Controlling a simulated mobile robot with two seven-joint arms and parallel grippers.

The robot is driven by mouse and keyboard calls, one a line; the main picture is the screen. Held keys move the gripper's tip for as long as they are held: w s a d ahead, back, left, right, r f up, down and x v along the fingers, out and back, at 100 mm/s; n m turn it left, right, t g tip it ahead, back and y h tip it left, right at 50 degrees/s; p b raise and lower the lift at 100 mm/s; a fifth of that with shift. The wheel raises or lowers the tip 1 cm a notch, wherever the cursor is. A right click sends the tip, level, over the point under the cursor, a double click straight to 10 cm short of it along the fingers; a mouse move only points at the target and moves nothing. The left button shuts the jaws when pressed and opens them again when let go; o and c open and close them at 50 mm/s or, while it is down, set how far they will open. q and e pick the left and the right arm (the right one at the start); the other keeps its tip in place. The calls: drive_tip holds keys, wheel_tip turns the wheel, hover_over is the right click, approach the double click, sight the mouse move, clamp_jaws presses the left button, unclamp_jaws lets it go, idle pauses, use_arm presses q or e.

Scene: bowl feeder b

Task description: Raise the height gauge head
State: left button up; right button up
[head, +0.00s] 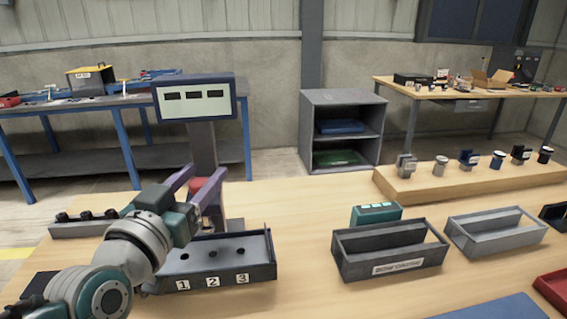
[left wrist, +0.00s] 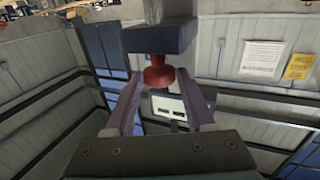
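The height gauge is a dark grey column (head: 204,145) behind a tray, with a blue-framed display (head: 195,97) at its top. A red knob-like part (head: 201,184) shows low on the column, partly hidden by my fingers; I take it to be on the gauge head. In the left wrist view the red part (left wrist: 158,75) sits against a dark block (left wrist: 155,38). My left gripper (head: 206,170) is open, its purple fingers on either side of the red part; it also shows in the left wrist view (left wrist: 159,75). Contact cannot be told. My right gripper is not in view.
A grey tray labelled 1, 2, 3 (head: 260,272) stands in front of the gauge. Bare table lies between tray and bins.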

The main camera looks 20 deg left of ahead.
use_arm(q)
drive_tip(key=shift+o, duration=1.1)
drive_tip(key=shift+f, duration=0.15)
drive_tip(key=shift+s, duration=0.1)
drive_tip(key=s+d, duration=0.1)
drive_tip(key=s, duration=0.8)
drive_tip(key=shift+s+d, duration=0.25)
drive_tip(key=shift+s, duration=0.1)
drive_tip(key=shift+d, duration=0.1)
